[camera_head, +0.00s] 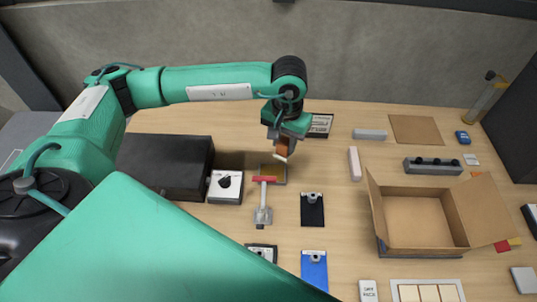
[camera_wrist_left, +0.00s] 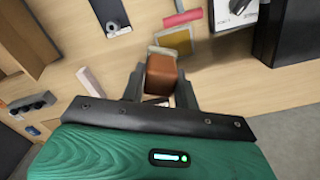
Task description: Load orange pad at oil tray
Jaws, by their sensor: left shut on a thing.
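My left gripper (camera_head: 283,147) points down and is shut on a brown-orange block, the orange pad (camera_head: 282,150). In the left wrist view the pad (camera_wrist_left: 163,76) sits between the two fingers (camera_wrist_left: 160,88), with a pale edge on its far end. The oil tray (camera_head: 279,180), a small grey tray with a yellow-brown surface, lies on the table just below and slightly left of the pad. It also shows in the left wrist view (camera_wrist_left: 188,42), beyond the pad. The pad appears above the tray; I cannot tell whether they touch. My right gripper is out of view.
A red-handled tool (camera_head: 263,200) lies in front of the tray. A white box with a black knob (camera_head: 225,187) and a large dark box (camera_head: 165,167) stand left. A black plate (camera_head: 312,212) lies right of the tool. An open cardboard box (camera_head: 420,247) stands farther right.

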